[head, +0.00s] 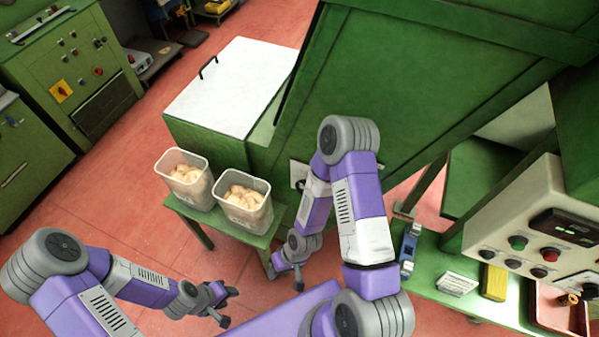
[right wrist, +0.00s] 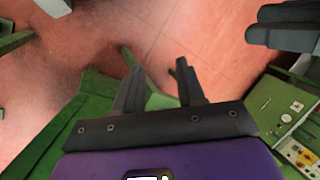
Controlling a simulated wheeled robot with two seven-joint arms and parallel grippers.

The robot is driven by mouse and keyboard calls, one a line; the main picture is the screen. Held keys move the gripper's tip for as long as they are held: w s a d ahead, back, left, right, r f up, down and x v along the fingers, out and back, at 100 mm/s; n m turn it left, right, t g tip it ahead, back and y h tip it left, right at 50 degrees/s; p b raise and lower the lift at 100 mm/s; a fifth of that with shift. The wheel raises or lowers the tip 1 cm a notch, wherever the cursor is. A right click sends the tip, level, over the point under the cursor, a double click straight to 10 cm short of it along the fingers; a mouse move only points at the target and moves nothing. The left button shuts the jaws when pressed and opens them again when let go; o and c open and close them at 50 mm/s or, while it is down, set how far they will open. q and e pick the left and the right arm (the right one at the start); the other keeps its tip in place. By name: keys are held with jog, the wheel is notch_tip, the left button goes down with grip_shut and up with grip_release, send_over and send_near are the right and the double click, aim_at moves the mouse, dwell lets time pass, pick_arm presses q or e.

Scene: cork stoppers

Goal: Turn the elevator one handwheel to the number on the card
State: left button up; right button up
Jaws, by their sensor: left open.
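No handwheel can be made out clearly. A pale plate (head: 297,172) on the green machine's side is partly covered by my right arm. A white card (head: 457,284) with print too small to read lies on the green bench at the right. My left gripper (head: 229,306) is open and empty, low in front of the bin stand. My right gripper (head: 287,278) hangs beside the stand's right end. In the right wrist view its fingers (right wrist: 154,56) are spread with nothing between them.
Two clear bins of corks (head: 185,179) (head: 243,202) stand on a green stand. A control box (head: 530,222) with buttons hangs at the right. A blue-grey tool (head: 409,249), a yellow block (head: 494,283) and a reddish tray (head: 550,313) are on the bench. Red floor is open at left.

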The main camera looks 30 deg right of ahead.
jog(key=s+d+f+n+g+h+b, duration=0.1)
jog(key=s+f+n+g+h+b, duration=0.35)
jog(key=s+n, duration=0.7)
jog(key=w+d+n+h, duration=0.4)
jog(key=d+n+h, duration=0.3)
jog(key=d, duration=0.3)
jog(key=w+d+r+n+t+h+b, duration=0.3)
jog(key=w+d+r+n+t+h, duration=0.15)
jog(key=w, duration=0.25)
jog(key=w+a+r+n+t+h+b, duration=0.15)
jog(key=w+r+n+t, duration=0.25)
jog(key=w+r+t, duration=0.6)
jog(key=shift+t+h, duration=0.35)
jog(key=shift+t, duration=0.45)
jog(key=w+d, duration=0.1)
jog(key=w, duration=0.1)
jog(key=w+d+f, duration=0.1)
jog(key=w+d, duration=0.3)
jog(key=shift+w+f, duration=0.4)
